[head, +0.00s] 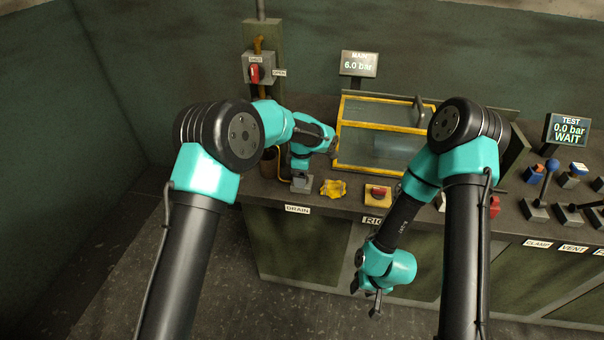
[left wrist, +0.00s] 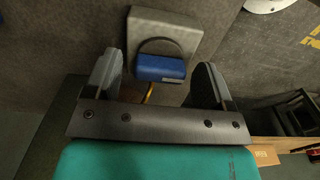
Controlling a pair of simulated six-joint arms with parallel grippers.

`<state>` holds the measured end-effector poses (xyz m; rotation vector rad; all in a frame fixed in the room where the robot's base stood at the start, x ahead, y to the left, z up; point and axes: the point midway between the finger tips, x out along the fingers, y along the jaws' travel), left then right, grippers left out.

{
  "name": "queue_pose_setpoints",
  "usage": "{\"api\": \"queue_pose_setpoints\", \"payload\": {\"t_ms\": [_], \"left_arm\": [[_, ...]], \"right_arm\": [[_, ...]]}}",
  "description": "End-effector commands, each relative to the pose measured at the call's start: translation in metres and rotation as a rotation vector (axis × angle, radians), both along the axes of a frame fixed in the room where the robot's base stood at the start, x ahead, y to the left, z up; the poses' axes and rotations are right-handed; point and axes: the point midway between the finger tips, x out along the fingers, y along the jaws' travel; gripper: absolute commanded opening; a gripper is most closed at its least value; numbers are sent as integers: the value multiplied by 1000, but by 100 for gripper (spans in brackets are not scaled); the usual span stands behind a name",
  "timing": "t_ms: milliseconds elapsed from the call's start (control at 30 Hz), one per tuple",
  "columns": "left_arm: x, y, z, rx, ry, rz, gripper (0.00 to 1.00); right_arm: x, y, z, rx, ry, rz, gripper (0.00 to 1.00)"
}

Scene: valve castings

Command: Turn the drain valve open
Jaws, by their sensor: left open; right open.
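The drain valve's grey base (head: 301,185) stands on the bench behind the DRAIN label (head: 297,210). In the left wrist view its blue handle (left wrist: 160,68) shows in front of its grey base plate (left wrist: 178,24). My left gripper (left wrist: 157,80) is open, with one finger on each side of the blue handle and a visible gap on both sides. In the head view my left gripper (head: 301,172) is over the valve and hides the handle. My right gripper (head: 375,297) is open and empty, hanging in front of the bench.
A yellow cloth (head: 333,188) and a red button on a yellow box (head: 378,194) lie to the right of the valve. A yellow-framed clear case (head: 380,150) stands behind them. A red switch (head: 255,74) is on the wall post. The TEST display (head: 568,131) reads 0.0 bar WAIT.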

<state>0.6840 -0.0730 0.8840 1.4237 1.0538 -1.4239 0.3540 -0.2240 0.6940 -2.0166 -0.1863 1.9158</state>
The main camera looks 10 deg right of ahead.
Motion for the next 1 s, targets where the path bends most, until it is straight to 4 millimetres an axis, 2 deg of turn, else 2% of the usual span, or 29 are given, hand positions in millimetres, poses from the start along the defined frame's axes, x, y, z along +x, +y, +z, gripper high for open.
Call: {"api": "queue_pose_setpoints", "payload": {"t_ms": [200, 700, 1000], "left_arm": [[0, 0, 0, 0, 0, 0, 77], [0, 0, 0, 0, 0, 0, 29], [0, 0, 0, 0, 0, -21, 27]], "right_arm": [[0, 0, 0, 0, 0, 0, 43], [0, 0, 0, 0, 0, 0, 43], [0, 0, 0, 0, 0, 0, 43]]}}
